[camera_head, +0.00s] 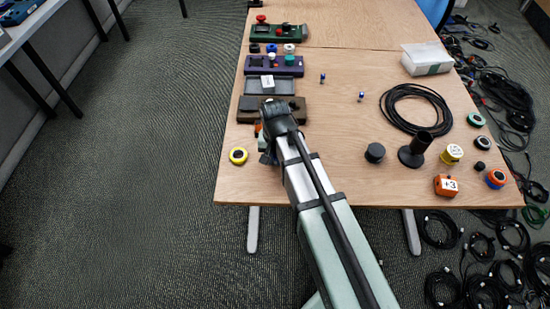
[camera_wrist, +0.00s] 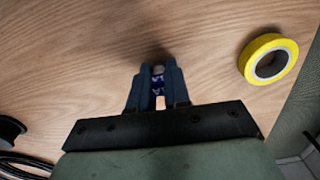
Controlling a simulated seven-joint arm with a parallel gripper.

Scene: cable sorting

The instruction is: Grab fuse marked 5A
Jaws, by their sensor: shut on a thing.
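My gripper (camera_wrist: 158,72) shows in the wrist view with its two dark fingers shut on a small fuse (camera_wrist: 158,82). The fuse has a grey end and a blue and white body; its marking is too small to read. The wooden table top lies below the fingers. In the head view the arm's wrist mostly hides the gripper, near the table's left front, and the held fuse cannot be seen. Two other small blue fuse-like pieces stand on the table: one at the middle (camera_head: 322,78) and one farther right (camera_head: 361,96). Their markings cannot be read.
A yellow tape roll (camera_head: 239,156) lies left of my gripper and also shows in the wrist view (camera_wrist: 268,59). Several trays, including a brown one (camera_head: 290,115), line the table's left side. A black cable coil (camera_head: 383,107) and black holder (camera_head: 411,157) are on the right.

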